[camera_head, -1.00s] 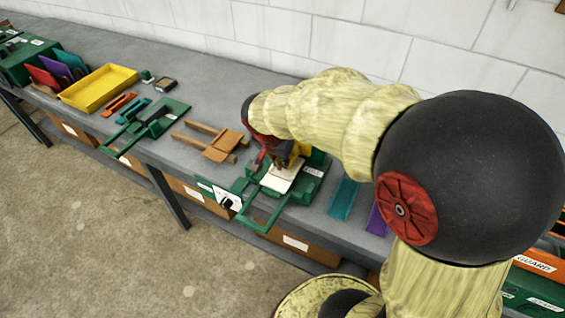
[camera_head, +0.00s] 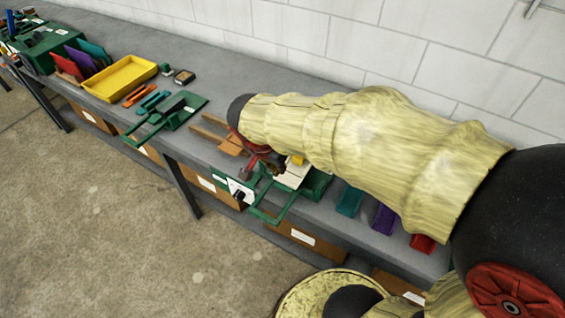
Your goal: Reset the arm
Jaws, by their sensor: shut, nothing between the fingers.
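My arm, in a pale yellow sleeve with black joints, reaches across the right half of the view toward the bench. My gripper (camera_head: 262,165) is small and partly hidden under the wrist, with red and dark parts showing. It is shut and empty, beside a green fixture (camera_head: 318,187) that has a pale plate (camera_head: 292,176) and a yellow part (camera_head: 297,159) on it. Whether it touches the fixture I cannot tell.
The grey bench (camera_head: 228,74) runs along a white block wall. A yellow tray (camera_head: 119,79), a green lever tool (camera_head: 186,108), wooden pieces (camera_head: 232,143) and teal (camera_head: 349,202), purple (camera_head: 384,219) and red (camera_head: 422,243) pieces lie on it. Concrete floor (camera_head: 90,210) in front is clear.

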